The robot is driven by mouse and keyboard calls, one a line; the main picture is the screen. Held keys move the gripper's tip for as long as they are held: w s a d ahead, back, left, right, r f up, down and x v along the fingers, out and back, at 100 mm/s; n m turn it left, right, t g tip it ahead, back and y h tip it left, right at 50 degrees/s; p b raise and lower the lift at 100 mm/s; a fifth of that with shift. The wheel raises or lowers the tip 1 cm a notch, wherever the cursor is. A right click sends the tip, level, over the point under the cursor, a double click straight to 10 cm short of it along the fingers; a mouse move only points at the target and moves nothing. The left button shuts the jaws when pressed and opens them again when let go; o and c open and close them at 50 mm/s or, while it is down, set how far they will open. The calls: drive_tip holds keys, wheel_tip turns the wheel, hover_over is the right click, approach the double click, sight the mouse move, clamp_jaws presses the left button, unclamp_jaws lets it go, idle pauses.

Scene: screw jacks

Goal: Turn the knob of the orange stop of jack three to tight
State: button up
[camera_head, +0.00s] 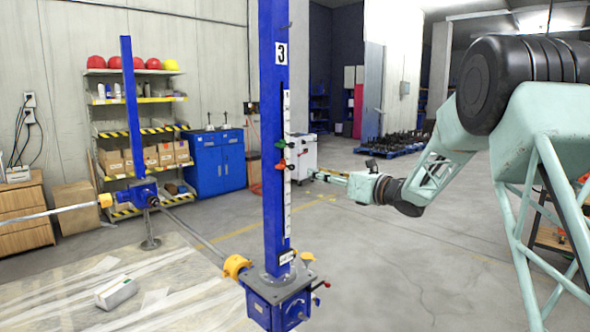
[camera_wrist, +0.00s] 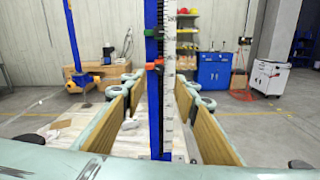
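Jack three is the tall blue column (camera_head: 275,120) marked "3", with a white scale strip on its side. Its orange stop (camera_head: 281,165) sits on the column just below a green stop (camera_head: 281,144). In the wrist view the orange stop (camera_wrist: 155,65) is near the picture middle, below the green stop (camera_wrist: 154,33). The knob is too small to tell how it is turned. My gripper (camera_head: 315,175) is right of the column, near the orange stop's height. In the wrist view my gripper (camera_wrist: 160,82) is open and empty, its fingers showing either side of the column.
Jack three's blue base (camera_head: 278,300) has a yellow coupling (camera_head: 236,266) and shaft leading to another blue jack (camera_head: 133,110) at left. A white cart (camera_head: 302,157) and blue cabinet (camera_head: 215,162) stand behind. The floor at right is largely clear.

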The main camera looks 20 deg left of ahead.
sight(293, 167)
drive_tip(key=x, duration=1.2)
drive_tip(key=shift+a, duration=0.25)
drive_tip(key=shift+c, duration=0.5)
drive_tip(key=c, duration=0.8)
